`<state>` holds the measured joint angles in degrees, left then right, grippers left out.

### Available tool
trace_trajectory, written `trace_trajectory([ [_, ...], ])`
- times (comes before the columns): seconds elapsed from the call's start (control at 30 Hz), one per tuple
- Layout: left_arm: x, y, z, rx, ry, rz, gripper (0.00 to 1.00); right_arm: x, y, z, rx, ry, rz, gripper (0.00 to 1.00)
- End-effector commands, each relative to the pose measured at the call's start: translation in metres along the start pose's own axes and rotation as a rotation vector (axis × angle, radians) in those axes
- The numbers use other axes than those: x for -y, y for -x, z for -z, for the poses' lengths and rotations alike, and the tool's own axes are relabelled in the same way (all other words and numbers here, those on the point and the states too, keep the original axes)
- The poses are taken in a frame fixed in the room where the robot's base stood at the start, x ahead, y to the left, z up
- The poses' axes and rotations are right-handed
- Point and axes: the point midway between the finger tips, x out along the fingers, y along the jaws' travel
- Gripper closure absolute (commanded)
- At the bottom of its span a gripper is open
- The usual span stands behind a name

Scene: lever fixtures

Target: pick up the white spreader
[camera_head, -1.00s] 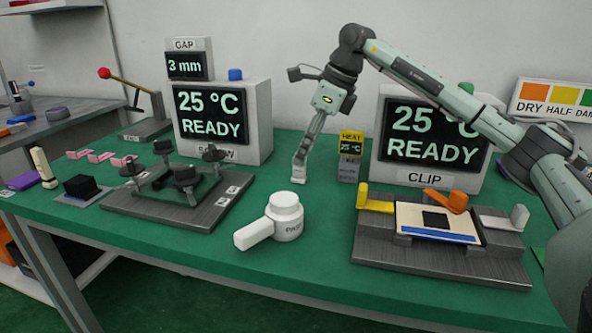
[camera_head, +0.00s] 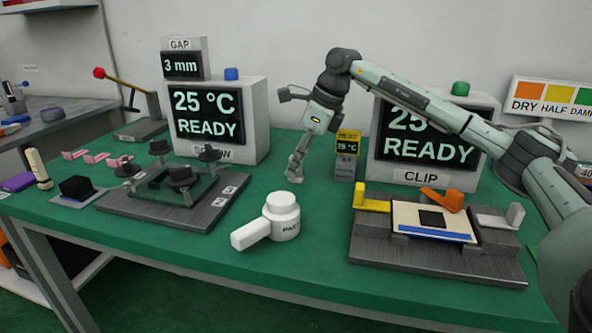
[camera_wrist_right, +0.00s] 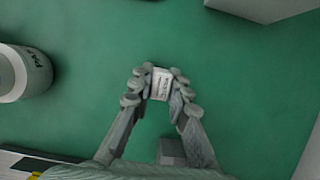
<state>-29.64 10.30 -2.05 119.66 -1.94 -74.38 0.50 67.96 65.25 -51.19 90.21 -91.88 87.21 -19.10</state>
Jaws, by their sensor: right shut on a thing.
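The white spreader (camera_wrist_right: 161,84) is a small pale block with dark lettering, seen between my right fingertips in the right wrist view. My right gripper (camera_head: 294,172) is low over the green table, behind the white paste jar, and shut on the spreader. It also shows in the right wrist view (camera_wrist_right: 160,86), with a finger on each side of the block. In the head view the fingers mostly hide the spreader. I cannot tell whether it touches the table. My left gripper is not in view.
The white paste jar (camera_head: 284,218) with a block-like handle stands in front of my right gripper. The clip fixture (camera_head: 440,262) is to the right, the dark screw fixture (camera_head: 215,205) to the left. A small heat display (camera_head: 347,155) stands close right of the gripper.

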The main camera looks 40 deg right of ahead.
Motion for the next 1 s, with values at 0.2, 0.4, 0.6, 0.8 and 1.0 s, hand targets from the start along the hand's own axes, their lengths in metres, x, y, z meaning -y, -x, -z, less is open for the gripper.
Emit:
trace_trajectory([
  [0.2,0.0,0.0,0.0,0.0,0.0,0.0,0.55,0.0,0.001,-0.001,0.001,0.0,0.0,1.0],
  [0.4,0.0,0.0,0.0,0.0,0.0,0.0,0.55,0.0,0.014,-0.007,0.003,0.001,0.001,1.0],
  [0.6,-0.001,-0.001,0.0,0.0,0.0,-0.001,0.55,-0.009,0.042,-0.023,0.005,0.007,0.0,1.0],
  [0.8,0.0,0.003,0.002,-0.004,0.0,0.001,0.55,-0.053,0.061,-0.047,0.004,0.009,0.0,1.0],
  [1.0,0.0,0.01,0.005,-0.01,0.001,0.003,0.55,-0.088,0.077,-0.067,0.003,0.006,0.0,1.0],
])
